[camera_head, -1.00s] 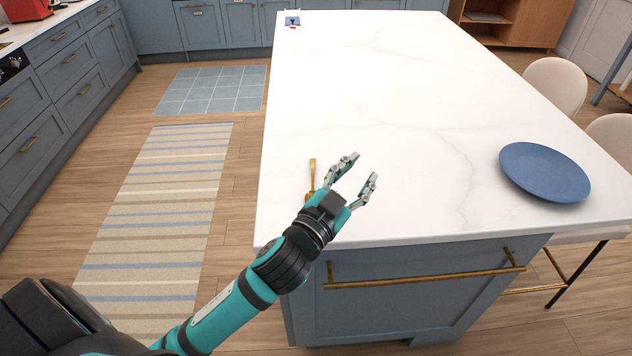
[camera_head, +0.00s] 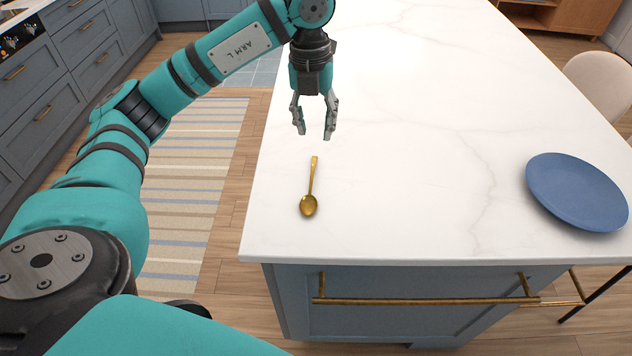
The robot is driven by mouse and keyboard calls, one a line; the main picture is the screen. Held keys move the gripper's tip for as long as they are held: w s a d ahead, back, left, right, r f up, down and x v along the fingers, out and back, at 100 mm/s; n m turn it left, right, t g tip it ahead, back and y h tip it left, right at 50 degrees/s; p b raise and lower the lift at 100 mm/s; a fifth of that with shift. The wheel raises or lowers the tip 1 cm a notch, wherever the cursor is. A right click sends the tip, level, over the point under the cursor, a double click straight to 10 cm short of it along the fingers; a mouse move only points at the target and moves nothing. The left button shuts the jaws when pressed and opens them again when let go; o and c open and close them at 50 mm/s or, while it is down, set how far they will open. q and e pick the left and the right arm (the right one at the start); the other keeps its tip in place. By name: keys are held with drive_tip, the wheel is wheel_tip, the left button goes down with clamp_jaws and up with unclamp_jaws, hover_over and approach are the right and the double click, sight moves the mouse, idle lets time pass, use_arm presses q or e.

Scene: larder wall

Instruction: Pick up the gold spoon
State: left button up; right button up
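The gold spoon (camera_head: 310,190) lies on the white marble island top (camera_head: 420,150), near its left front corner. Its bowl points toward the front edge and its handle points away. My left gripper (camera_head: 315,134) is open and empty, with its fingers pointing down. It hangs just beyond the end of the spoon's handle in the picture, apart from it. How high it is above the top is hard to tell. My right gripper is not in view.
A blue plate (camera_head: 577,192) sits on the island at the right. A cushioned chair (camera_head: 603,88) stands beyond the right edge. The drawer front below has a gold bar handle (camera_head: 430,301). The marble between spoon and plate is clear.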

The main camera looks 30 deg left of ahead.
use_arm(q)
drive_tip(key=b, duration=0.1)
hover_over(311, 186)
wheel_tip(311, 186, down, 7)
drive_tip(key=shift+y, duration=0.3)
drive_tip(key=f, duration=0.3)
drive_tip(key=f+p, duration=0.1)
drive_tip(key=shift+w+a+f, duration=0.1)
drive_tip(key=shift+a+f, duration=0.05)
drive_tip(key=shift+a, duration=0.15)
drive_tip(key=f+p, duration=0.1)
drive_tip(key=f, duration=0.3)
drive_tip(key=shift+d+f+p, duration=0.2)
drive_tip(key=shift+f+p, duration=0.15)
drive_tip(key=shift+p, duration=0.05)
drive_tip(key=shift+f, duration=0.35)
drive_tip(key=shift+c, duration=0.4)
clamp_jaws()
